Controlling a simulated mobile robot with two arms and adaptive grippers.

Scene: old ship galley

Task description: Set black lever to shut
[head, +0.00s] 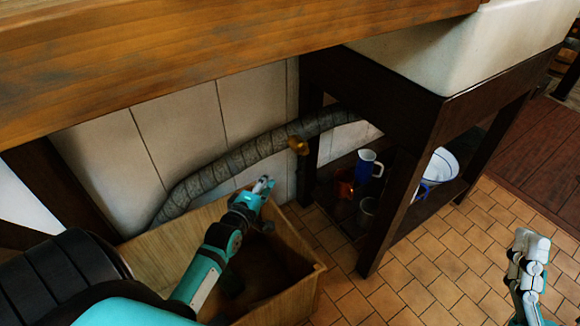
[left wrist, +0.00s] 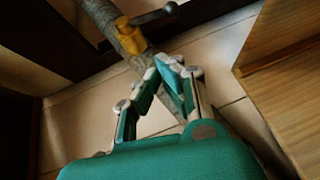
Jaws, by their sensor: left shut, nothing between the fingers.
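The black lever (left wrist: 156,16) shows in the left wrist view as a dark bar with a rounded knob at its end. It sticks out to the right from a yellow brass valve (left wrist: 130,40) on a wrapped pipe (left wrist: 98,12). In the head view the brass valve (head: 298,145) sits on the pipe (head: 235,158); the lever cannot be made out there. My left gripper (head: 264,184) is shut and empty, below and left of the valve; in the left wrist view its fingertips (left wrist: 168,68) are apart from the lever. My right gripper (head: 530,245) is far off at the lower right.
A wooden crate (head: 310,282) stands under my left arm. A dark-framed stand (head: 375,215) under a white basin (head: 450,50) holds a blue-and-white jug (head: 366,165) and a white bowl (head: 443,165). A wooden counter (head: 200,50) hangs above. Tiled floor (head: 420,265) is open at right.

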